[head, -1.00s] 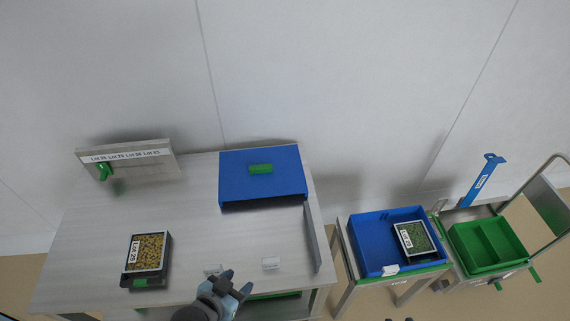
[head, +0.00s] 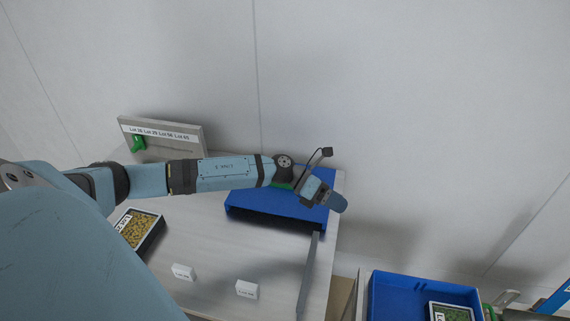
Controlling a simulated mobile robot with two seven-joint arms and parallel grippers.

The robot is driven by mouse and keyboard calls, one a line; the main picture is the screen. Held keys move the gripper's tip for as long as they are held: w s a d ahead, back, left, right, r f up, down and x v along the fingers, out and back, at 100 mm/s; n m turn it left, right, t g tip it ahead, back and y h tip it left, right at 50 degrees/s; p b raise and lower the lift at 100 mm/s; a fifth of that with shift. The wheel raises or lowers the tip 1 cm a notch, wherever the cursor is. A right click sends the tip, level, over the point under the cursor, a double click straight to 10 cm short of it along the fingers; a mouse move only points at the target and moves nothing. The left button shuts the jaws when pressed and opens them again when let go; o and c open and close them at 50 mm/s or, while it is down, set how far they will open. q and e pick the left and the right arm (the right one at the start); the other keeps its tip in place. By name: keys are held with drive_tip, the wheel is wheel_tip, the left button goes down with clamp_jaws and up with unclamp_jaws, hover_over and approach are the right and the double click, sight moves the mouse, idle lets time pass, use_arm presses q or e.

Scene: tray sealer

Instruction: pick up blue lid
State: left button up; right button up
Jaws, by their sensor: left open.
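The blue lid (head: 258,206) lies on the grey table (head: 235,262), near its back right. Its green handle (head: 283,186) shows only as a sliver, mostly hidden behind my left wrist. My left arm reaches in from the left across the table and over the lid. My left gripper (head: 334,201) is open above the lid's right side; whether it touches the lid cannot be told. My right gripper is not in view.
A tray of yellowish pieces (head: 137,228) is partly hidden by my arm. Small white label blocks (head: 183,272) stand at the front. A lot-number board (head: 160,133) stands at the back left. A thin upright plate (head: 308,275) edges the table's right; a blue bin (head: 400,290) is beyond.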

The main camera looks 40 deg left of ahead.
use_arm(q)
drive_tip(key=w+a+m+g+y+b, duration=0.15)
drive_tip(key=a+m+y+b, duration=0.65)
drive_tip(key=a, duration=2)
drive_tip(key=shift+n+g+y, duration=0.45)
drive_tip(key=shift+n+y, duration=0.25)
drive_tip(key=x, duration=0.5)
drive_tip(key=shift+w+d+f, duration=0.1)
drive_tip(key=shift+w+f, duration=0.1)
drive_tip(key=shift+f, duration=0.2)
drive_tip(key=shift+w+d+f, duration=0.1)
drive_tip(key=shift+d+f, duration=0.1)
drive_tip(key=shift+f, duration=0.25)
drive_tip(key=f, duration=0.1)
drive_tip(key=w+d+f, duration=0.2)
drive_tip(key=f, duration=0.1)
drive_tip(key=shift+b, duration=0.4)
drive_tip(key=shift+f, duration=0.25)
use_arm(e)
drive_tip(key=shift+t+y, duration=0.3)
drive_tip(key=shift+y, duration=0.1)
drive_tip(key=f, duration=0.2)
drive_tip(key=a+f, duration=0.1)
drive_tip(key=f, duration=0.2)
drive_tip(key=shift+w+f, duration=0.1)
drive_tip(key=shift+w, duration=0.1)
use_arm(q)
clamp_jaws()
